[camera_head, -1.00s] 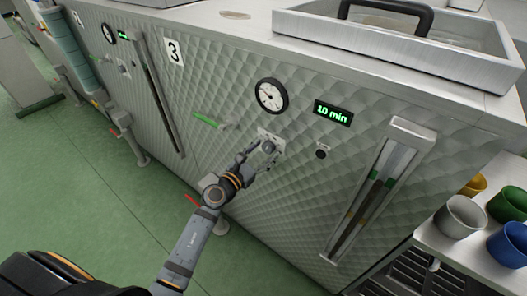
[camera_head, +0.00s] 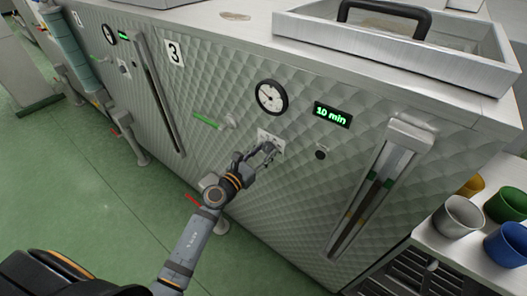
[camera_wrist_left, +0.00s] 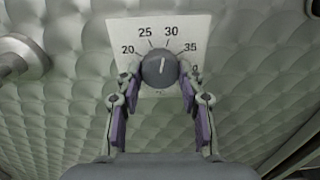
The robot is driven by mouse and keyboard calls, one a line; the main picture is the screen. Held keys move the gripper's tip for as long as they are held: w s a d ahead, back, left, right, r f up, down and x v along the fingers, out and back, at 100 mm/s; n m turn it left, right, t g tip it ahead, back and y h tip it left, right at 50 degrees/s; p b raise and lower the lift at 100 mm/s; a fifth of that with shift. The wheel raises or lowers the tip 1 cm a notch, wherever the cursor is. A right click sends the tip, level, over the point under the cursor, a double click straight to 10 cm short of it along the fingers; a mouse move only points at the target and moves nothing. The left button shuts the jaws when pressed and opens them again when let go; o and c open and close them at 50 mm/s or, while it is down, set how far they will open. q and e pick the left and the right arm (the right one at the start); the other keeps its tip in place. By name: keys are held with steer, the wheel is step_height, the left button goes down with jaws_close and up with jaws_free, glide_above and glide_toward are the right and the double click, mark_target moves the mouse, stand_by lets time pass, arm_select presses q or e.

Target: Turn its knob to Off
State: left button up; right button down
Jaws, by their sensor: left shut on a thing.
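A round grey knob (camera_wrist_left: 160,68) with a white pointer line sits on a white dial plate (camera_wrist_left: 113,35) on the quilted metal front. In the left wrist view the plate reads 20, 25, 30 and 35, and the pointer is up between 25 and 30. A mark lower right is partly covered by a finger; I see no Off label. My left gripper (camera_wrist_left: 160,82) is shut on the knob, one finger on each side. In the head view the left gripper (camera_head: 264,153) covers most of the knob and plate. My right gripper is not in view.
A round gauge (camera_head: 271,97) and a display reading "10 min" (camera_head: 332,115) sit above the knob. A green-handled valve (camera_head: 211,122) sticks out left, and a sight-glass column (camera_head: 378,190) stands right. Cups stand on a side shelf (camera_head: 425,250). Green floor is open at left.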

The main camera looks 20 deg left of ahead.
arm_select(q)
steer(key=n+p, duration=0.2)
steer(key=n, duration=0.1)
steer(key=shift+r+n, duration=0.15)
steer(key=shift+n, duration=0.15)
steer(key=n+p, duration=0.2)
steer(key=n, duration=0.2)
steer(key=shift+n+p, duration=0.3)
steer(key=n+p, duration=0.2)
steer(key=n, duration=0.1)
steer(key=shift+n, duration=0.3)
steer(key=n+p, duration=0.2)
steer(key=n, duration=0.1)
steer(key=shift+n, duration=0.3)
steer(key=n+p, duration=0.4)
steer(key=n, duration=0.2)
steer(key=shift+r, duration=0.1)
steer(key=shift+n+p, duration=1.3)
steer(key=shift+n, duration=1.1)
steer(key=o, duration=1.2)
